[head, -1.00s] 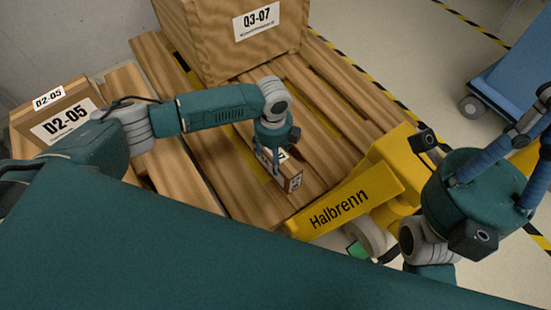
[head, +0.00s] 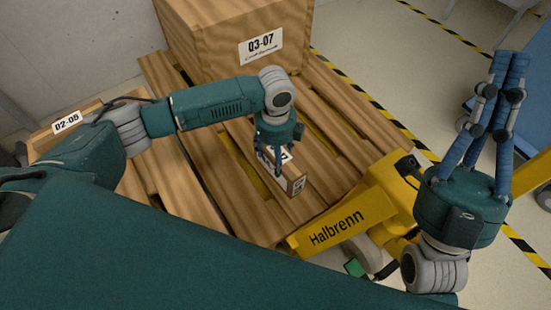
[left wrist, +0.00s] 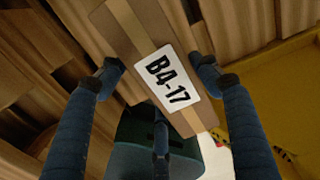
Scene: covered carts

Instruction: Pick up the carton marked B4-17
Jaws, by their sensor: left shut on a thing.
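The carton marked B4-17 (left wrist: 147,62) is a small brown box with a tape strip and a white label. It fills the middle of the left wrist view, between the fingers of my left gripper (left wrist: 158,78), which is shut on it. In the head view the carton (head: 297,183) shows below that gripper (head: 272,150), over the pallet, its upper part partly hidden by the fingers. I cannot tell whether it touches the planks. My right gripper (head: 510,58) points up at the right, empty, with its fingertips close together.
The wooden pallet (head: 205,150) carries a large crate marked Q3-07 (head: 225,45) at the back. A box marked 02-05 (head: 66,122) stands at the left, partly behind my arm. A yellow pallet jack marked Halbrenn (head: 375,205) is at the right.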

